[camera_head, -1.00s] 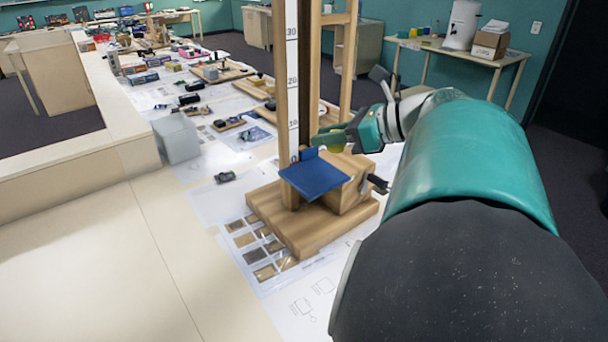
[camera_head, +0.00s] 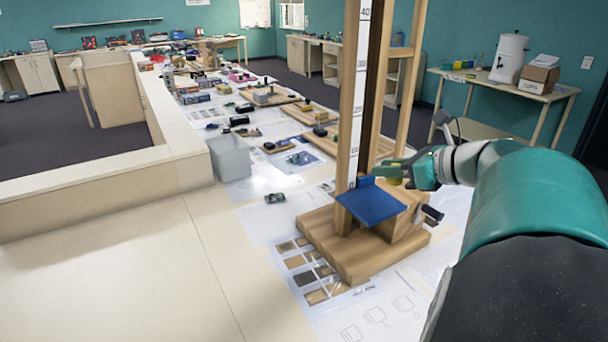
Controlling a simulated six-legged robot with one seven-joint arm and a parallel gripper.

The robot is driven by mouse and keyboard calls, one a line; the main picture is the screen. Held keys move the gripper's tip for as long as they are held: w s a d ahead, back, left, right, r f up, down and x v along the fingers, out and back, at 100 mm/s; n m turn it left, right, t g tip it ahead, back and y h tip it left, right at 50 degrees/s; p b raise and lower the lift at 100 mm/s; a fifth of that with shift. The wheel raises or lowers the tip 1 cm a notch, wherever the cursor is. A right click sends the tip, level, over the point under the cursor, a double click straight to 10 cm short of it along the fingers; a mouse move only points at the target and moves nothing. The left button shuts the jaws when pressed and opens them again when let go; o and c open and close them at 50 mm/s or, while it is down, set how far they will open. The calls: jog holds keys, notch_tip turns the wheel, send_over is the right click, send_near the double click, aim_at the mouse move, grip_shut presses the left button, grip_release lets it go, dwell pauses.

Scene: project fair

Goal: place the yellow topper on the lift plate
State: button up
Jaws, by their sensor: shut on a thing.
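The blue lift plate (camera_head: 372,204) sits low on the wooden lift tower (camera_head: 357,90), just above its wooden base (camera_head: 345,247). Its surface looks bare. My gripper (camera_head: 393,171) is just behind and to the right of the plate, a little higher than it. It is shut on the yellow topper (camera_head: 394,172), of which a small part shows between the green fingers. The topper is apart from the plate in the picture; the exact gap in depth I cannot tell.
A dark crank (camera_head: 430,213) sticks out right of the wooden block. A grey translucent bin (camera_head: 230,158) and a small dark car (camera_head: 275,198) stand to the left. Several wooden boards with parts lie behind. The front left tabletop (camera_head: 110,270) is clear.

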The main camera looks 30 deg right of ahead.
send_over(368, 200)
jog(key=s, duration=0.1)
jog(key=f, duration=0.5)
jog(key=shift+a+f, duration=0.2)
jog(key=shift+f, duration=0.2)
jog(key=shift+w+d+f, duration=0.1)
jog(key=shift+w+f, duration=0.2)
jog(key=shift+f, duration=0.25)
jog(key=shift+w+f, duration=0.15)
jog(key=shift+f, duration=1.45)
jog(key=shift+f, duration=0.1)
jog(key=o, duration=1)
jog(key=shift+c, duration=0.2)
